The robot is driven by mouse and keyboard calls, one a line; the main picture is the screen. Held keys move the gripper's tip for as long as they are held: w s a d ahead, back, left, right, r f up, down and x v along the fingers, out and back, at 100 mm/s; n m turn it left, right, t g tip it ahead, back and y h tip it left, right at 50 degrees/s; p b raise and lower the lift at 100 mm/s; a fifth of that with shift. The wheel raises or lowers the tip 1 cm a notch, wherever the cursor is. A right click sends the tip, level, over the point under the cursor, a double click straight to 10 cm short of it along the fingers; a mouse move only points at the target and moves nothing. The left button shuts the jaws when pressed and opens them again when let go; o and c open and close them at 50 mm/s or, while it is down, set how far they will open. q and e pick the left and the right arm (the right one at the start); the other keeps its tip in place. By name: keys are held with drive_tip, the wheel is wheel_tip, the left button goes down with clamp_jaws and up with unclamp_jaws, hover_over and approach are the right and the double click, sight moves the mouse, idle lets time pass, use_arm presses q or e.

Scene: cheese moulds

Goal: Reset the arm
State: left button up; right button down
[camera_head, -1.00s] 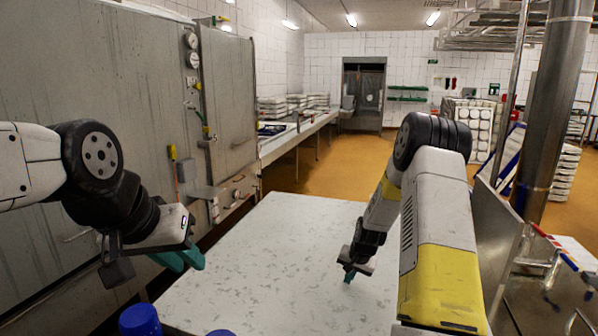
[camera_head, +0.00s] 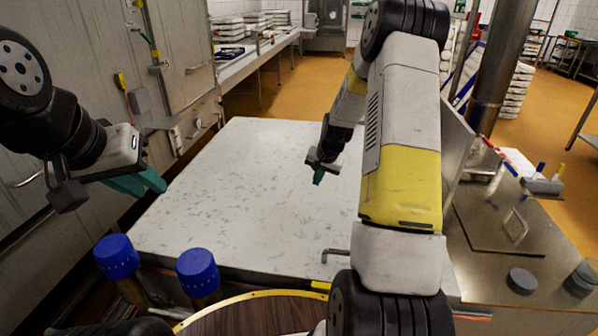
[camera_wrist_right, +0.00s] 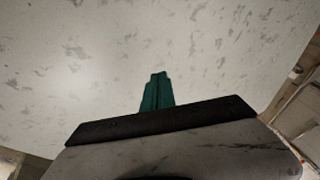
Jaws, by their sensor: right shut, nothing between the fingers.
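My right gripper (camera_head: 318,178) hangs over the right part of a white speckled table (camera_head: 240,170). Its green fingers are closed together and empty, and they also show in the right wrist view (camera_wrist_right: 157,92) with only bare tabletop (camera_wrist_right: 90,60) beyond them. My left gripper (camera_head: 150,182) is at the left, beside the table's left edge. Its green fingers point to the right; they look spread a little apart, with nothing visible between them.
Two blue caps (camera_head: 116,256) and (camera_head: 198,272) stand at the table's near left edge. A steel counter (camera_head: 530,240) with dark round pieces (camera_head: 521,281) is at the right. A grey cabinet (camera_head: 60,60) lines the left. The tabletop is clear.

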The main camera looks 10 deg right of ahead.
drive_tip(key=s+a+r+n, duration=0.1)
drive_tip(key=s+a+r, duration=0.2)
drive_tip(key=s+r, duration=0.6)
drive_tip(key=s+a+r+n, duration=0.2)
drive_tip(key=s+r, duration=0.3)
drive_tip(key=r, duration=0.8)
drive_tip(key=s+a+r+n+t, duration=0.1)
drive_tip(key=s+a+r, duration=0.1)
drive_tip(key=s, duration=0.7)
drive_tip(key=s+a+r+n+y, duration=0.1)
drive_tip(key=s+a+r+n, duration=0.1)
drive_tip(key=s, duration=0.8)
drive_tip(key=shift+a+r+t, duration=0.4)
drive_tip(key=shift+a+r, duration=0.45)
